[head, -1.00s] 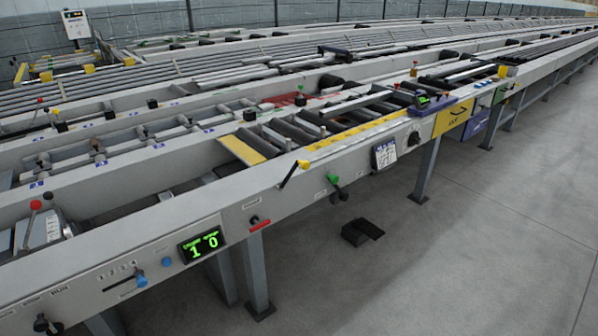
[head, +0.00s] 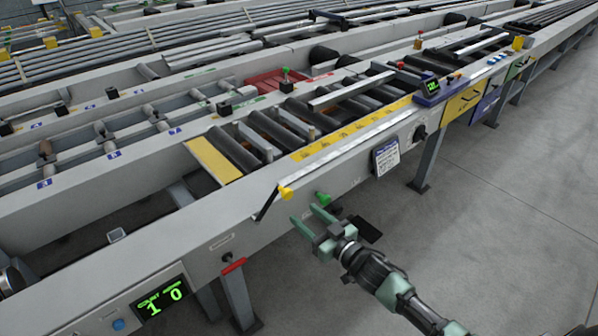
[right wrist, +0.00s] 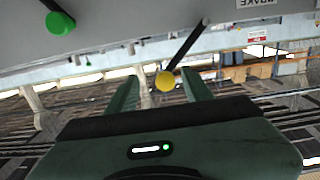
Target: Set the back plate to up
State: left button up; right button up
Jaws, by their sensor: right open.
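No part is readably marked as the back plate. A yellow-striped plate (head: 213,160) lies across the near end of the roller bed. On the front rail is a lever with a yellow knob (head: 285,193), its black arm slanting from lower left up to the knob. A green knob (head: 323,199) is just right of it. My right gripper (head: 308,219) is open and empty, just below these knobs in the head view. In the right wrist view the yellow knob (right wrist: 165,82) appears between the open fingers, and the green knob (right wrist: 60,22) is at upper left. My left gripper is out of view.
A red handle (head: 233,265) and a green-lit display (head: 162,301) reading 1 and 0 are on the rail at lower left. A white card (head: 387,156) hangs right of the knobs. Table legs stand below; the floor at right is clear.

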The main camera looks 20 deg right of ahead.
aim_at(289, 195)
jog(key=shift+t+y, duration=0.3)
jog(key=w+r, duration=0.1)
jog(key=w+a+r, duration=0.1)
jog(key=w, duration=0.1)
jog(key=w+a+r, duration=0.1)
jog(key=shift+w+r, duration=0.15)
jog(key=x, duration=0.2)
jog(key=shift+w+f, duration=0.2)
jog(key=shift+w, duration=0.1)
jog(key=shift+w+a, duration=0.1)
jog(key=shift+w, duration=0.2)
jog(key=shift+w+a, duration=0.1)
jog(key=shift+w, duration=0.05)
grip_shut()
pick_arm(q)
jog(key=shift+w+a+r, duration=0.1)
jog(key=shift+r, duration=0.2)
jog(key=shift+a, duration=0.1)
